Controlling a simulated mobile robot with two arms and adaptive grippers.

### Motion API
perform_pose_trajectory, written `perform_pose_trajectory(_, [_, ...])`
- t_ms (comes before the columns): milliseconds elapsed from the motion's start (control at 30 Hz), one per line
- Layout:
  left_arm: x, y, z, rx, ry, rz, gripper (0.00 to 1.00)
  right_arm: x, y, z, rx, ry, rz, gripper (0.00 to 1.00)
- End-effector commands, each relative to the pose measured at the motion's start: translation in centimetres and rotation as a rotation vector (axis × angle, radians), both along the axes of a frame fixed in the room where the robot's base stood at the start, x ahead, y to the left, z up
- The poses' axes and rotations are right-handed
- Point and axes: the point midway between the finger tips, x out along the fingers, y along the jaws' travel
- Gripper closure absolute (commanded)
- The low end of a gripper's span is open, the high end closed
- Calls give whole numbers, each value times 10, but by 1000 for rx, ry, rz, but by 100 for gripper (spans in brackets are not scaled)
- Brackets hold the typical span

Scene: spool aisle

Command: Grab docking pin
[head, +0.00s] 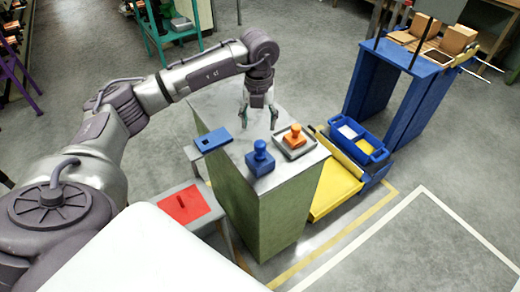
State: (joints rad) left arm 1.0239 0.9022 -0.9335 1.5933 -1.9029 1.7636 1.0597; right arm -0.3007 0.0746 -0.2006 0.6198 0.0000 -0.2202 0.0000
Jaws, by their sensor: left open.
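A green cabinet with a grey top (215,105) stands in the middle of the head view. On it are a blue knobbed piece (260,158) at the front and an orange knobbed piece (294,136) on a grey tray (309,147). I cannot tell for sure which of the two is the docking pin. My left gripper (259,119) is open and empty, pointing down over the cabinet top, behind the blue piece and to the left of the orange one. It touches neither. My right gripper is not in view.
A flat blue plate with a dark slot (213,140) lies at the top's left edge. A grey stool with a red pad (186,205) stands left of the cabinet. A yellow cart with blue bins (336,186) stands right, near a blue table (409,63). Floor at lower right is clear.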

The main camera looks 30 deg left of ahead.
Motion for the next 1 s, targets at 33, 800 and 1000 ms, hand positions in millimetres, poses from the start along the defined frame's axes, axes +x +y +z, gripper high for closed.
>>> perform_pose_trajectory(33, [-1,0,-9,0,4,0,34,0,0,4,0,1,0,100])
perform_pose_trajectory(800, [-2,-6,-95,-5,-2,-3,34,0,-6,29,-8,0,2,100])
perform_pose_trajectory(1000, [-2,-6,-96,-4,-2,-3,34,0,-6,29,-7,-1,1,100])
